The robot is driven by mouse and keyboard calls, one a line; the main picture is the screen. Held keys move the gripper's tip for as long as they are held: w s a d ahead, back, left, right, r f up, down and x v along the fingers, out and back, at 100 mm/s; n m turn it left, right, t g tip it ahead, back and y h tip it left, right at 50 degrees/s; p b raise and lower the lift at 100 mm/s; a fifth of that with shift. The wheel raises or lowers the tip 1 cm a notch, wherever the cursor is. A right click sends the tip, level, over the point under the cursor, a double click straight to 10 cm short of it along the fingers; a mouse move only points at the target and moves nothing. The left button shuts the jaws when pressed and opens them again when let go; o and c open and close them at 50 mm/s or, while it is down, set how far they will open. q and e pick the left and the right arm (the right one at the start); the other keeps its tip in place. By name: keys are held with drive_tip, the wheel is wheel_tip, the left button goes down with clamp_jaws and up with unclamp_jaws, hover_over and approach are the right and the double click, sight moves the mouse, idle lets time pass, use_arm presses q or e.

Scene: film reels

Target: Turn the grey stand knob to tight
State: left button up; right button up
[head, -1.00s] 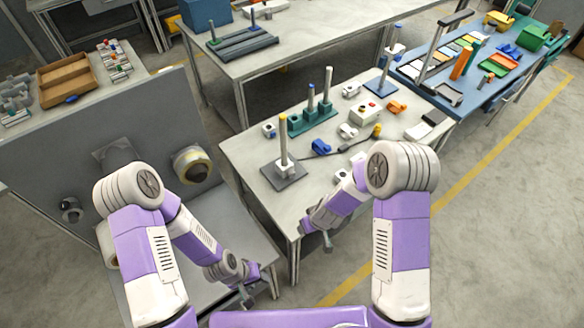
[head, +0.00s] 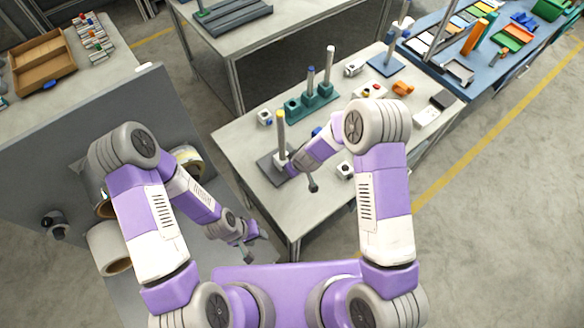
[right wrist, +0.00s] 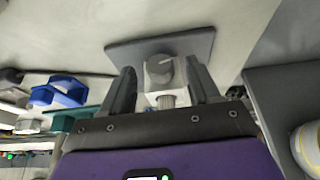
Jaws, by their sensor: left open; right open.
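The stand has a dark grey base plate (head: 268,166) and an upright post (head: 281,132) with a yellow top, on the pale table. In the right wrist view the plate (right wrist: 197,42) carries a pale block with a round grey knob (right wrist: 160,71). A light pointer mark shows on the knob. My right gripper (head: 289,168) is at the stand. In its wrist view its fingers (right wrist: 161,68) are open, one on each side of the knob; I cannot tell if they touch it. My left gripper (head: 252,246) is open and empty, low at the left, away from the stand.
Behind the stand is a teal holder (head: 313,104) with several posts. A white block (head: 345,170) lies to the right of my right gripper. Small parts lie farther back on the table. Rolls (head: 108,248) are by the grey bench at left.

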use_arm(q)
drive_tip(key=shift+f, duration=0.1)
use_arm(e)
drive_tip(key=shift+x, duration=0.95)
use_arm(q)
drive_tip(key=shift+w, duration=0.1)
use_arm(e)
drive_tip(key=c, duration=1)
use_arm(q)
drive_tip(key=shift+f+b, duration=0.6)
use_arm(e)
drive_tip(key=shift+w+d+g+y, duration=0.2)
drive_tip(key=shift+g+y, duration=0.1)
drive_tip(key=shift+y, duration=0.4)
drive_tip(key=shift+c, duration=0.2)
use_arm(q)
wheel_tip(320, 180, down, 2)
drive_tip(key=shift+b, duration=1.05)
use_arm(e)
drive_tip(key=shift+w+f+m+g+y, duration=0.1)
drive_tip(key=shift+f+m+g+y, duration=0.1)
drive_tip(key=shift+m+g+y, duration=0.3)
use_arm(q)
drive_tip(key=shift+f+b, duration=0.55)
use_arm(e)
drive_tip(key=shift+d+r+y, duration=0.1)
drive_tip(key=shift+r+y, duration=0.05)
drive_tip(key=shift+y, duration=0.35)
drive_tip(key=shift+r, duration=0.1)
